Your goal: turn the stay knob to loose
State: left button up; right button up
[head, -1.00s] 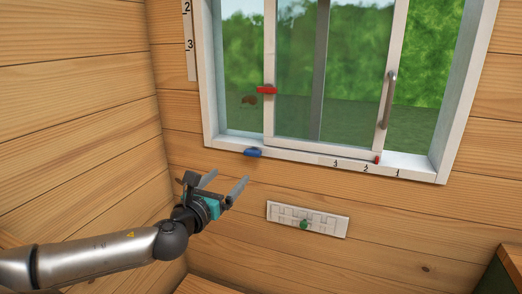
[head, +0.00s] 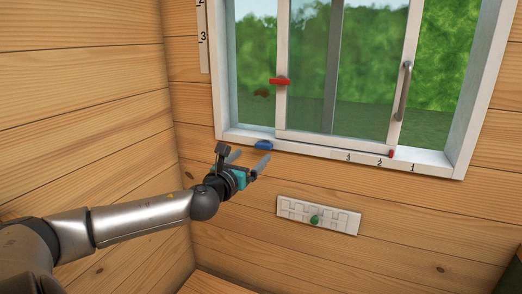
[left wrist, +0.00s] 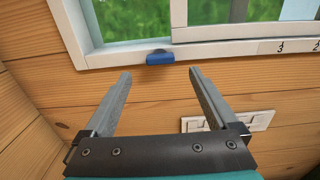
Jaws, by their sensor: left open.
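A blue knob (head: 264,145) sits on the bottom rail of the window frame, near its left corner. It also shows in the left wrist view (left wrist: 160,58), ahead of and between the fingertips. A red knob (head: 279,82) sits on the left upright of the sliding pane. No label shows which one is the stay knob. My left gripper (head: 249,159) is open and empty, just below the blue knob in the head view. In the left wrist view its fingers (left wrist: 159,73) are spread wide, and the blue knob is apart from them. My right gripper is not in view.
A white slotted plate (head: 345,219) with a green knob (head: 314,219) is on the wall below the window. The sliding pane has a vertical handle (head: 403,90). A number scale (head: 378,161) runs along the bottom rail. The wooden side wall (head: 80,130) stands at the left.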

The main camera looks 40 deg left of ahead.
aim_at(262, 146)
pick_arm(q)
jog(key=shift+x, duration=3.85)
jog(key=c, duration=1.4)
